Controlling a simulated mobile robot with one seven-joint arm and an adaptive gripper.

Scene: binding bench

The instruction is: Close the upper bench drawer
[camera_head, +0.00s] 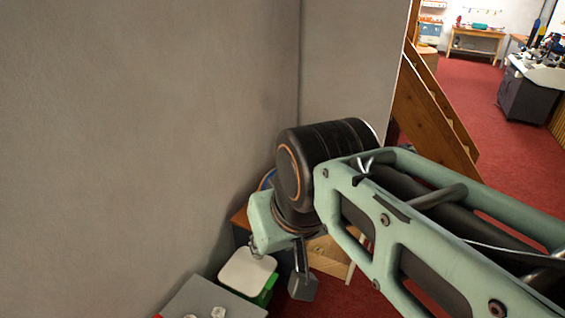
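My arm reaches across the lower right of the head view, its wrist bent down beside the grey wall. My gripper (302,286) points down, partly hidden by my wrist; only a dark finger part shows, so I cannot tell whether it is open or shut. Behind it, a piece of wooden furniture (326,257) with a pale edge shows low by the wall, mostly covered by my arm. It may be the bench, but I cannot make out the upper drawer or whether it is open. I see no clear contact between gripper and wood.
A green bin with a white lid (248,271) and a grey box (208,301) stand left of my gripper. A wooden stair-like side (433,105) rises behind my arm. Red carpet (480,75) is clear farther back, with a dark cabinet (530,94) at right.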

